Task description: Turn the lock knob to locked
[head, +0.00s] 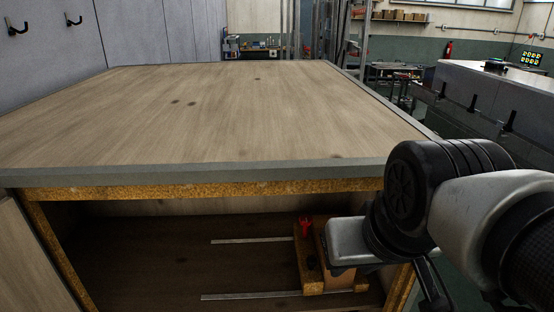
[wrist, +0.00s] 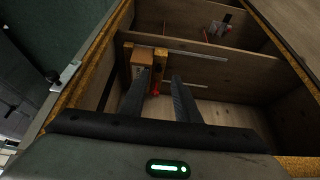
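A small red knob-like part (head: 305,227) sits on a wooden block (head: 308,262) inside the open wooden compartment, at its right side in the head view. In the wrist view the red part (wrist: 155,89) shows between my two fingers, beyond them and nearer the left one. My gripper (wrist: 160,76) is open, with its dark fingers apart and pointing into the compartment. I see nothing held between them. In the head view my wrist covers the right side of the block, and the fingertips are not clear. I cannot read the knob's lock position.
A broad wooden top (head: 220,115) with a grey edge overhangs the compartment. Pale metal strips (head: 250,240) lie along the compartment floor, which is clear on the left. The compartment's side wall stands close to the right of my wrist. Another grey unit (head: 500,85) stands at right.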

